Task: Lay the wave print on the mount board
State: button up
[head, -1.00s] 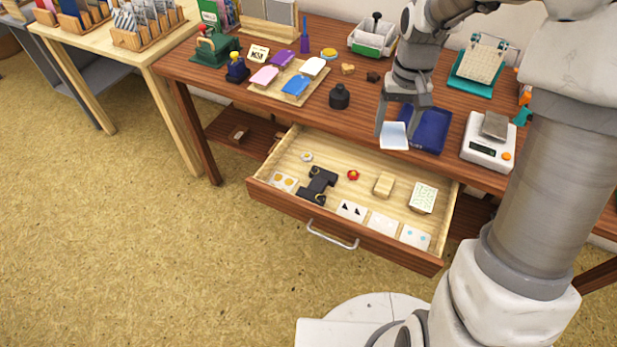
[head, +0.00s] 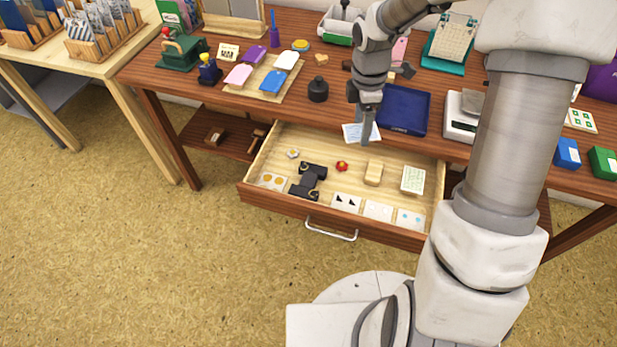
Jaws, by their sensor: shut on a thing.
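My gripper (head: 366,134) is shut on a thin pale blue-white card (head: 352,131). The card looks like a print; its pattern is too small to read as waves. It is held near the table's front edge, above the back of the open drawer. A flat dark blue board or tray (head: 403,111) lies on the table just right of my gripper, apart from the card. I cannot tell for certain whether it is the mount board. Part of the card is hidden behind the fingers.
The open drawer (head: 320,208) holds several cards, a black piece and small blocks. A wooden board (head: 244,92) with coloured pads and a dark bottle (head: 318,89) stand to the left. A white scale (head: 457,125) stands right of the blue board, partly behind my arm.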

aim_at(355, 130)
jog(key=n, duration=0.2)
jog(key=f+n, duration=0.1)
jog(key=n, duration=0.3)
jog(key=shift+w+a+f+n, duration=0.15)
jog(key=shift+a+f+n, duration=0.1)
jog(key=shift+f+n, duration=0.05)
jog(key=n, duration=0.2)
jog(key=f+n, duration=0.1)
jog(key=n, duration=0.3)
jog(key=shift+w+a+f+p, duration=0.15)
jog(key=shift+a+p, duration=0.15)
jog(key=shift+a, duration=0.05)
jog(key=shift+n, duration=0.3)
jog(key=s+a+f+b, duration=0.1)
jog(key=a+f, duration=0.1)
jog(key=a, duration=0.1)
jog(key=s+a+f+b, duration=0.1)
jog(key=a+f, duration=0.1)
jog(key=a, duration=0.2)
jog(key=s+a+f+b, duration=0.2)
jog(key=a+f, duration=0.1)
jog(key=a, duration=0.1)
jog(key=shift+f+b, duration=0.85)
jog(key=shift+f, duration=1.15)
jog(key=shift+f, duration=0.1)
jog(key=o, duration=1.3)
